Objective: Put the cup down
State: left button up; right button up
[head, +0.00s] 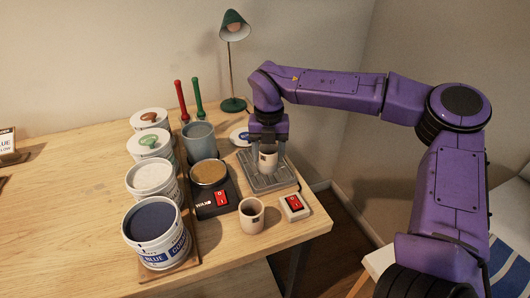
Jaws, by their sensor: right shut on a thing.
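My right gripper (268,134) points down over the grey slatted tray (272,183) on the right part of the table. It is shut on a small pale cup (268,160), which is upright. I cannot tell whether the cup's base touches the tray or hangs just above it. A second, similar cup (252,214) stands upright on the table near the front edge, apart from the gripper. My left gripper is not in view.
A black wax warmer (213,200) with a red switch stands left of the tray, and a small switch box (294,207) in front. Several tubs, including a blue one (153,225), line a board. A blue-grey pot (199,137) and green lamp (233,104) stand behind.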

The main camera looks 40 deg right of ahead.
jog(key=shift+f, duration=0.15)
jog(key=o, duration=1.1)
notch_tip(320, 180, up, 12)
jog(key=shift+r, duration=0.2)
